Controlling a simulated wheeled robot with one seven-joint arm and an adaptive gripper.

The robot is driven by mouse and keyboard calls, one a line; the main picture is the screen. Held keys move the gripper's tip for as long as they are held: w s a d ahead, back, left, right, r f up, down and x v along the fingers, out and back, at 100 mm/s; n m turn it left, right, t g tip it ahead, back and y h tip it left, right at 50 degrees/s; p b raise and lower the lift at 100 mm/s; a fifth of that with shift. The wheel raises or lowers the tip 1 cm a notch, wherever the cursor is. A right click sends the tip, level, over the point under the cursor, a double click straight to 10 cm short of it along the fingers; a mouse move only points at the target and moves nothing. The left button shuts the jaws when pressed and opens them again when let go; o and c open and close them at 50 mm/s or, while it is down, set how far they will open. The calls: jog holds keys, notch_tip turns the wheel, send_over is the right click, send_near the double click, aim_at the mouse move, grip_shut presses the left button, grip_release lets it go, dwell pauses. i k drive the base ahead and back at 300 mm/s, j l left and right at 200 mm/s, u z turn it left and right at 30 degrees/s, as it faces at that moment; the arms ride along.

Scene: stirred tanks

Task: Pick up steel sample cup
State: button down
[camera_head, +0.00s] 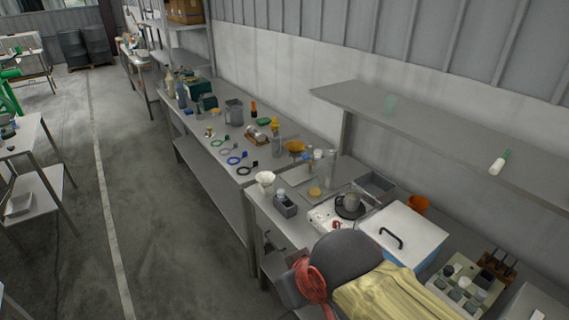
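I cannot tell for sure which vessel is the steel sample cup. A small grey metal vessel (351,201) stands upright on a dark round plate on the near bench. A larger grey metal jug-like vessel (234,113) stands on the far bench. Several small cups sit in a light rack (446,291) at the lower right, too small to tell their material. My gripper is not in view.
A white box with a blue lower part (402,235) and an orange cup (418,204) stand right of the metal vessel. A yellow cloth (385,299) and a red item (311,281) lie in front. A shelf (440,125) overhangs the bench. The left floor (150,225) is clear.

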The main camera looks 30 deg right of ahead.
aim_at(352, 197)
jog(key=z, duration=1.25)
